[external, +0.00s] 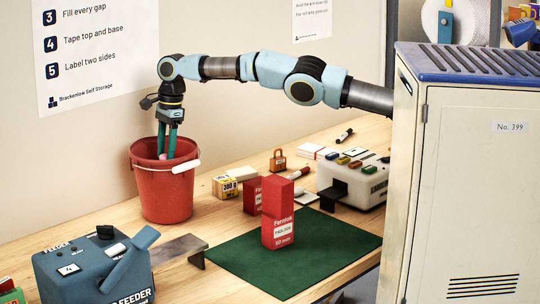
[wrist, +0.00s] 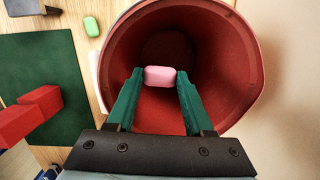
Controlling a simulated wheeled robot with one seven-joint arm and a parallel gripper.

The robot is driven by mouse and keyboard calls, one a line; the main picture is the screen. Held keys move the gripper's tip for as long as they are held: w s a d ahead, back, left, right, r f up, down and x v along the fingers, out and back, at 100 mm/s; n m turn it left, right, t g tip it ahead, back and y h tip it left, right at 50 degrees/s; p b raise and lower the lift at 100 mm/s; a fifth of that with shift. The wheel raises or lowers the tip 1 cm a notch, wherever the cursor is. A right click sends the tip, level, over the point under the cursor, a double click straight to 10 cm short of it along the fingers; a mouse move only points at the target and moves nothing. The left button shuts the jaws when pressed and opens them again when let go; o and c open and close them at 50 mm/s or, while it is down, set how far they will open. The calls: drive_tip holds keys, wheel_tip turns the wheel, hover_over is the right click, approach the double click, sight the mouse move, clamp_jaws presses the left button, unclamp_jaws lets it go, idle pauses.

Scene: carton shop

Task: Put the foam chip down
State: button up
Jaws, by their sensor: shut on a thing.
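The foam chip (wrist: 160,76) is a small pink rounded block. My gripper (wrist: 160,82) is shut on it, with one green finger on each side. In the external view my gripper (external: 168,150) points down into the mouth of a red bucket (external: 164,198), and a bit of the pink chip (external: 164,157) shows between the fingertips near the rim. In the wrist view the bucket (wrist: 228,35) opens below the chip, and its dark bottom shows beyond. The chip's height above the bottom is hard to tell.
The bucket stands on a wooden table against the wall. A blue feeder (external: 95,272) is in front of it. A green mat (external: 330,245) bears a red Fernlok box (external: 278,220). A green chip (wrist: 91,26) lies outside the bucket.

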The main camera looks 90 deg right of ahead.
drive_tip(key=d+f+m+b, duration=0.1)
drive_tip(key=f+m, duration=0.1)
drive_tip(key=f, duration=0.1)
drive_tip(key=w+d+f+m, duration=0.1)
drive_tip(key=f+m, duration=0.2)
drive_tip(key=f, duration=0.1)
drive_tip(key=d+f+m+h+b, duration=0.1)
drive_tip(key=f+m, duration=0.1)
drive_tip(key=f, duration=0.2)
drive_tip(key=shift+w+f+m+b, duration=0.15)
drive_tip(key=shift+w+m+b, duration=0.05)
drive_tip(key=shift+m+b, duration=0.2)
wheel_tip(320, 180, down, 2)
drive_tip(key=b, duration=0.4)
drive_tip(key=shift+f, duration=1.15)
drive_tip(key=shift+f, duration=0.15)
drive_tip(key=o, duration=1.3)
